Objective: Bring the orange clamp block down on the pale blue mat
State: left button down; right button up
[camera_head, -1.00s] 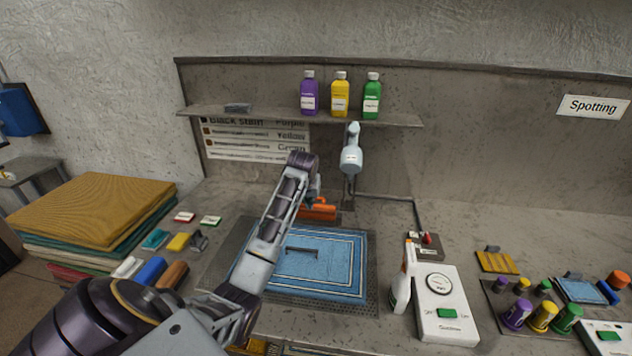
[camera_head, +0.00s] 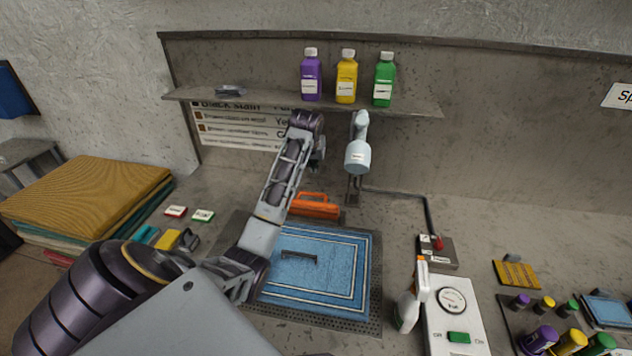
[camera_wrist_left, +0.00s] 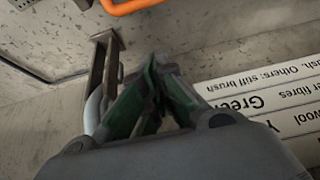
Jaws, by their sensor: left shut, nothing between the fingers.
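The orange clamp block (camera_head: 316,209) stands at the back edge of the pale blue mat (camera_head: 325,262), its handle upward. The mat lies on a dark perforated plate, with a dark bar-like shape on its top. My left gripper (camera_head: 319,160) is above the clamp block, apart from it, near the back wall. In the left wrist view the fingers (camera_wrist_left: 155,62) are shut and empty, and part of the clamp's orange handle (camera_wrist_left: 128,5) shows at the top edge. My right gripper is not in view.
A grey-blue spray head (camera_head: 358,155) hangs just right of my gripper. Bottles (camera_head: 346,78) stand on the shelf above. A spray bottle (camera_head: 410,300) and a white dial box (camera_head: 455,310) stand right of the mat. Stacked rugs (camera_head: 85,195) lie at left.

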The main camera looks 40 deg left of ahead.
pick_arm(q)
jog(key=shift+s+d+r, duration=0.15)
jog(key=shift+s, duration=0.1)
jog(key=shift+p+x, duration=0.75)
jog(key=shift+x, duration=4.35)
jog(key=shift+s+d+f+p, duration=0.1)
jog(key=shift+s+d+p, duration=0.35)
jog(key=shift+s, duration=0.4)
jog(key=shift+s+d+f+p, duration=0.15)
jog(key=shift+s+d+p, duration=0.3)
jog(key=shift+s, duration=0.35)
jog(key=shift+d, duration=0.1)
